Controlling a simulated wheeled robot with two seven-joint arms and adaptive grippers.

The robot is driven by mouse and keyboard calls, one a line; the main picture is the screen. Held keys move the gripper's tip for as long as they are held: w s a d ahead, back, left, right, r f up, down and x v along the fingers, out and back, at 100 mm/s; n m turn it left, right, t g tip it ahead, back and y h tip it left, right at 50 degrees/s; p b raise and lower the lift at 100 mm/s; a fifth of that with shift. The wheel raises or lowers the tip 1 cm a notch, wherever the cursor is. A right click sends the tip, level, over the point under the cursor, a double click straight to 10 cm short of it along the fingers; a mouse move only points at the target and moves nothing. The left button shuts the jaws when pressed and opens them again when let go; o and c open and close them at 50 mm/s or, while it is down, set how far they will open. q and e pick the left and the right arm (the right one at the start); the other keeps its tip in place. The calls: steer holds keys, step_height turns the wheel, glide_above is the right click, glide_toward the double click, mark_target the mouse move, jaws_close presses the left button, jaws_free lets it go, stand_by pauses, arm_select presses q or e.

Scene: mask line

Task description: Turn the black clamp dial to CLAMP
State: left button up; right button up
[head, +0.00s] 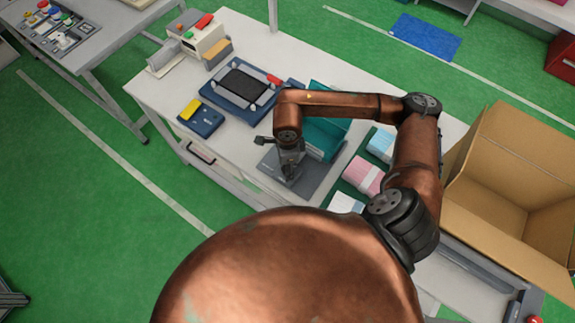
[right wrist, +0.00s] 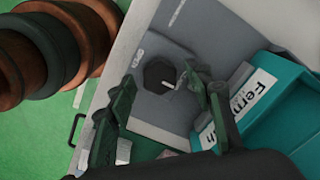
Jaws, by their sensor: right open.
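In the head view my right gripper (head: 290,174) points down over the grey plate (head: 308,184) and hides the dial. My left gripper is not in view.
A teal bin (head: 325,135) stands close beside the plate; its labelled wall (right wrist: 265,105) is near my right finger. Pink packs (head: 363,174) lie to the right, with a cardboard box (head: 500,175) beyond. A blue fixture (head: 240,88) and blue box (head: 200,118) are left.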

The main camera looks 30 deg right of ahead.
steer(key=shift+r, duration=0.1)
step_height(320, 180, up, 12)
stand_by(0.5)
